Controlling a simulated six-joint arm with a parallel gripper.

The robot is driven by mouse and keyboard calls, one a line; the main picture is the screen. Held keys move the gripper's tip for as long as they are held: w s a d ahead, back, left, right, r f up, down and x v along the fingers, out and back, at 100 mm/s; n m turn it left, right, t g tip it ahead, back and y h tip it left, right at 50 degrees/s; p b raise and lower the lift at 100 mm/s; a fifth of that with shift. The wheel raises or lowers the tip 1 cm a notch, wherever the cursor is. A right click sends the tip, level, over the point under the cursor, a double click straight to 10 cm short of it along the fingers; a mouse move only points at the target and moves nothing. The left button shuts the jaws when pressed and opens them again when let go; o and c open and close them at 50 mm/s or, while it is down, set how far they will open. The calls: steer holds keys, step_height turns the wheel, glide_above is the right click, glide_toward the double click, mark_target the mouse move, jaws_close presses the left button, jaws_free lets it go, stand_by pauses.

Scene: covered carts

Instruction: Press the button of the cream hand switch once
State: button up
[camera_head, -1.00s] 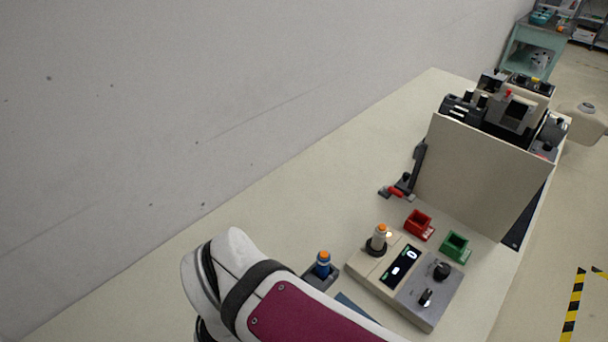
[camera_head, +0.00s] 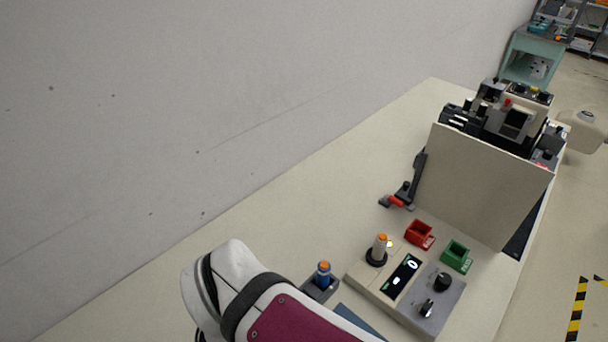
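The cream hand switch (camera_head: 380,250) stands upright in a dark round holder on the cream side of a console (camera_head: 365,285). It has an orange button (camera_head: 382,237) on top. A similar blue hand switch (camera_head: 323,275), also with an orange top, stands in a dark grey holder to its left. My gripper is outside the view. Only a white and maroon part of my arm shows at the bottom, left of the console, apart from the cream switch in the picture.
The console has a black display (camera_head: 403,275) and a dark knob (camera_head: 442,282). A red bin (camera_head: 419,236) and a green bin (camera_head: 456,257) sit behind it. A beige panel (camera_head: 475,185) stands farther back, with dark equipment beyond.

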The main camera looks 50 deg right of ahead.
jaws_close()
stand_by(1.4)
